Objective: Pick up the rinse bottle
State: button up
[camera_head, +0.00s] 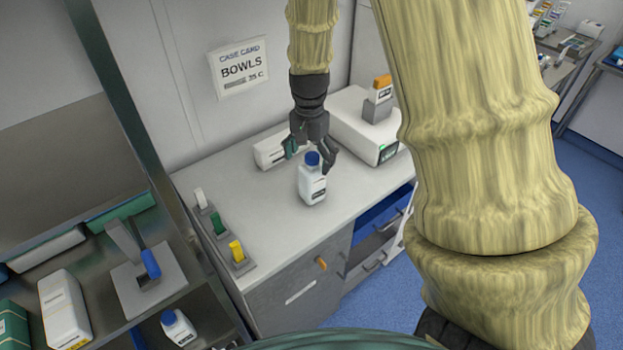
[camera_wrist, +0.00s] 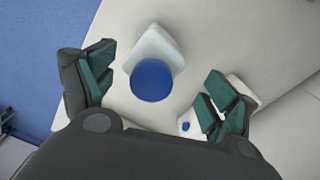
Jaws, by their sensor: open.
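A white bottle with a blue cap and a dark label, which looks like the rinse bottle (camera_head: 312,185), stands upright on the grey-white counter (camera_head: 270,215). In the wrist view the bottle (camera_wrist: 155,45) shows from above, its round blue cap (camera_wrist: 152,80) towards me. My gripper (camera_head: 311,152) is above the bottle, pointing down. In the wrist view my gripper (camera_wrist: 155,92) is open, with green-padded fingers spread left and right of the cap. Neither finger seems to touch the bottle.
A white box (camera_head: 270,152) lies behind the bottle. A white device (camera_head: 362,130) stands at right, with an orange-topped box (camera_head: 380,88) on it. White, green (camera_head: 218,224) and yellow (camera_head: 238,251) holders line the left counter edge. Another blue-capped bottle (camera_head: 178,327) is on the metal shelf.

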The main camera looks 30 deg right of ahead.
aim_at(312, 172)
jog(key=shift+s+f, duration=0.1)
jog(key=shift+s, duration=0.25)
jog(key=shift+s+f+p, duration=0.1)
jog(key=shift+f+p, duration=0.25)
jog(key=shift+p, duration=0.15)
jog(key=shift+d+f+p, duration=0.15)
jog(key=shift+f+p, duration=0.6)
jog(key=shift+f, duration=1.35)
jog(key=c, duration=1.2)
jog(key=shift+r, duration=0.15)
jog(key=shift+c, duration=0.2)
